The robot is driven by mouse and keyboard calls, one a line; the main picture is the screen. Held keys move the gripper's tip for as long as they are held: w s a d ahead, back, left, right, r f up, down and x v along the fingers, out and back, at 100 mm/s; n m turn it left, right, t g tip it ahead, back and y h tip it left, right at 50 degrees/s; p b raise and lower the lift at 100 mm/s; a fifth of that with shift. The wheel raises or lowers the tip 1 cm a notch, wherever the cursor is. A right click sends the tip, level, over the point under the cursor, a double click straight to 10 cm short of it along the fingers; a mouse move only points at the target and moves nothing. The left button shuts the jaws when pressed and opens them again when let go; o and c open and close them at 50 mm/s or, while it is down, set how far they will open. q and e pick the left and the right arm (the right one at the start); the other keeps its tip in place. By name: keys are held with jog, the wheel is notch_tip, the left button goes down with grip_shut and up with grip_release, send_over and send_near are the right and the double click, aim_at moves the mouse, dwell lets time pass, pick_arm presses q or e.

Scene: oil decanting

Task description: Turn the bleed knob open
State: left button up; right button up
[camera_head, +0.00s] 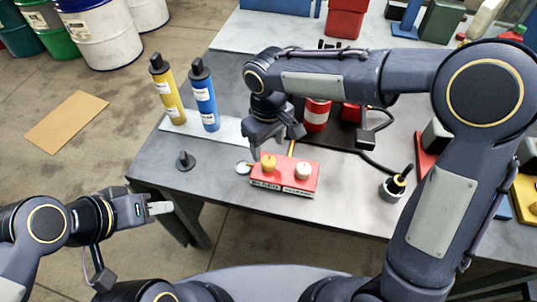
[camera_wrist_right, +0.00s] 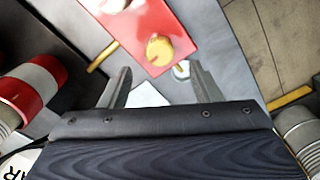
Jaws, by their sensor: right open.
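A red block (camera_head: 284,178) with a yellow knob (camera_head: 268,162) and a white knob (camera_head: 303,171) sits near the table's front edge. Labels on its front are too small to read, so I cannot tell which knob is the bleed knob. My right gripper (camera_head: 276,143) is open and empty, above and behind the yellow knob. In the right wrist view the yellow knob (camera_wrist_right: 159,50) lies just beyond the spread fingertips (camera_wrist_right: 159,74), apart from them. My left gripper (camera_head: 160,208) is off the table's left front corner; its finger gap is unclear.
A small round dial (camera_head: 243,168) is beside the block's left end. A black knob-like piece (camera_head: 185,161) stands left. Yellow (camera_head: 168,92) and blue (camera_head: 205,97) bottles stand at the back left. A red-and-white can (camera_head: 316,115) is behind the block, and a cup (camera_head: 393,190) to its right.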

aim_at(268, 160)
notch_tip(268, 160, down, 5)
jog(key=shift+f, duration=0.2)
jog(key=c, duration=1)
